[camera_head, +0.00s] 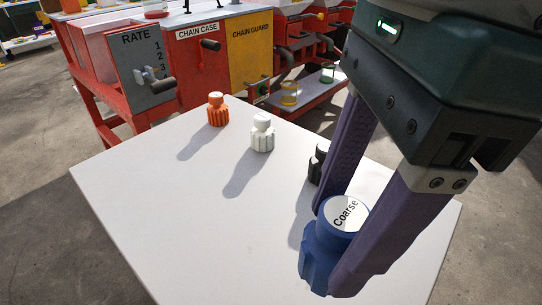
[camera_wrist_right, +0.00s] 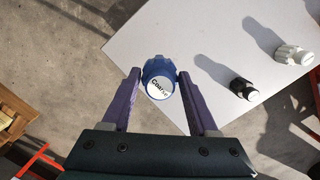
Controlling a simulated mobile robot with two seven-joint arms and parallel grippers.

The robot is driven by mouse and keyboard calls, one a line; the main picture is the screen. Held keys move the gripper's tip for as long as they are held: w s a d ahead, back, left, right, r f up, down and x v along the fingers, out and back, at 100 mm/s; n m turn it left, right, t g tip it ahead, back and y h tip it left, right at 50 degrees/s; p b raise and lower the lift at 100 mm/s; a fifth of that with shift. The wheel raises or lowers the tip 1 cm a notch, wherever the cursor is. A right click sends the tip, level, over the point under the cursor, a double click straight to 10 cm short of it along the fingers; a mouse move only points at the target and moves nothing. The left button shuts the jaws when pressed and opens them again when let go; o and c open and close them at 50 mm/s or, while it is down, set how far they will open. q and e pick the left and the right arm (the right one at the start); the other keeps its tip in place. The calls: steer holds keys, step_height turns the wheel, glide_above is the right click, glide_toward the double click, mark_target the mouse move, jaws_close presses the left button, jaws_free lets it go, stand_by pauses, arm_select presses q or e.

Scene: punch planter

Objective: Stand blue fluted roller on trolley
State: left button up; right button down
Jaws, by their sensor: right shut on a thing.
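The blue fluted roller (camera_head: 322,245), with a round white "Coarse" label on its top, is between the two purple fingers of my right gripper (camera_head: 332,250). The fingers are shut on its sides. In the wrist view the roller (camera_wrist_right: 158,71) is between the fingertips (camera_wrist_right: 159,77), near the edge of the white top. It looks roughly upright over the white trolley top (camera_head: 190,220); I cannot tell whether its base touches the surface. My left gripper is not in view.
On the white top stand an orange roller (camera_head: 217,110), a white one (camera_head: 262,134) and a black one (camera_head: 318,163), partly hidden behind my right gripper. A red-framed machine with grey, red and yellow panels (camera_head: 205,55) stands behind. The top's left and front are clear.

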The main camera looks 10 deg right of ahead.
step_height(320, 180, down, 12)
steer(key=b, duration=0.2)
steer(key=shift+f+b, duration=0.25)
steer(key=shift+b, duration=0.15)
steer(key=shift+f, duration=0.15)
steer(key=shift+c, duration=0.8)
jaws_free()
